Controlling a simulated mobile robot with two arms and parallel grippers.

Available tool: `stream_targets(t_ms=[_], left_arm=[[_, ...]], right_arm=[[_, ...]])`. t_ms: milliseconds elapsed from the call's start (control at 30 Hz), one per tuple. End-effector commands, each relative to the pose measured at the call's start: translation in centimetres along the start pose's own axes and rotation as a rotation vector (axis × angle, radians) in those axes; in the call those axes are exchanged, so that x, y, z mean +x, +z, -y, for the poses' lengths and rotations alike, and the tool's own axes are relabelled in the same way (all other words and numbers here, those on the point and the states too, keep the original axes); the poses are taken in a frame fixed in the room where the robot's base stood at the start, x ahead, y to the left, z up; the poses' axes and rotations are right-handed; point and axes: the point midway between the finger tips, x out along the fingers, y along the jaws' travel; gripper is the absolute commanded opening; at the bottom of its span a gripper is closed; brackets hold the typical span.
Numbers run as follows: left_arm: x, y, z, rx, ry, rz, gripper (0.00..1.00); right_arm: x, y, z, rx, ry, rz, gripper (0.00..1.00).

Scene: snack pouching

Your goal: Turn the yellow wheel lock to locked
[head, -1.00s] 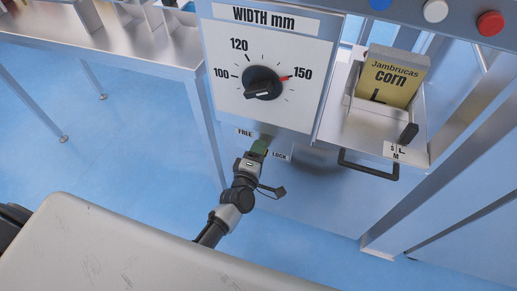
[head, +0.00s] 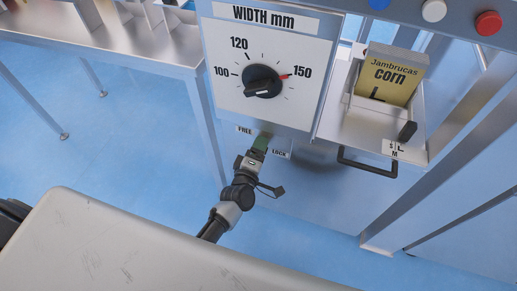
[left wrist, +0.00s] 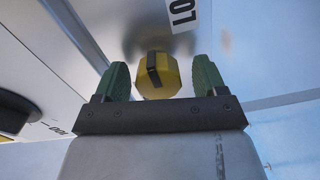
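The yellow wheel lock (left wrist: 158,75), with a black stripe across it, sits on the machine's metal face in the left wrist view. In the head view it is hidden by my left gripper (head: 261,143). My left gripper also shows in the left wrist view (left wrist: 162,78); its two green fingers stand open on either side of the wheel, with a visible gap at each side. The FREE label (head: 244,131) is at upper left of the gripper and the LOCK label (head: 280,154) at lower right. My right gripper is not in view.
Above is the WIDTH mm dial (head: 262,81). To the right are a tray holding a yellow corn pouch (head: 392,78), a black size lever (head: 407,131) and a black handle (head: 367,164) sticking out. A metal table (head: 150,55) stands at the left.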

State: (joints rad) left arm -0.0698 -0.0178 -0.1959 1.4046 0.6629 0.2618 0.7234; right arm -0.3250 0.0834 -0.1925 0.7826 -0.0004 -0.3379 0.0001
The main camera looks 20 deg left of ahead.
Motion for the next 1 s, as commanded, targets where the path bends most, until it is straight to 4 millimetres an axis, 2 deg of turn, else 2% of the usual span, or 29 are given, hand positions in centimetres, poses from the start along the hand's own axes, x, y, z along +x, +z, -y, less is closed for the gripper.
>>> stream_targets(t_ms=[233,367,800,1000], left_arm=[[0.0,-0.1,-0.1,-0.001,0.002,-0.001,0.71],[-0.8,-0.1,-0.1,-0.001,0.001,-0.001,0.71],[-8.9,0.0,0.0,-0.001,0.000,0.000,0.71],[-10.6,0.0,0.0,-0.001,0.001,0.000,0.71]], right_arm=[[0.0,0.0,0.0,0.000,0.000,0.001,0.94],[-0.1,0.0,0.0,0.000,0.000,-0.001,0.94],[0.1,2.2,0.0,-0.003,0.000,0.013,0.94],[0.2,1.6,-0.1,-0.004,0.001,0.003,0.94]])
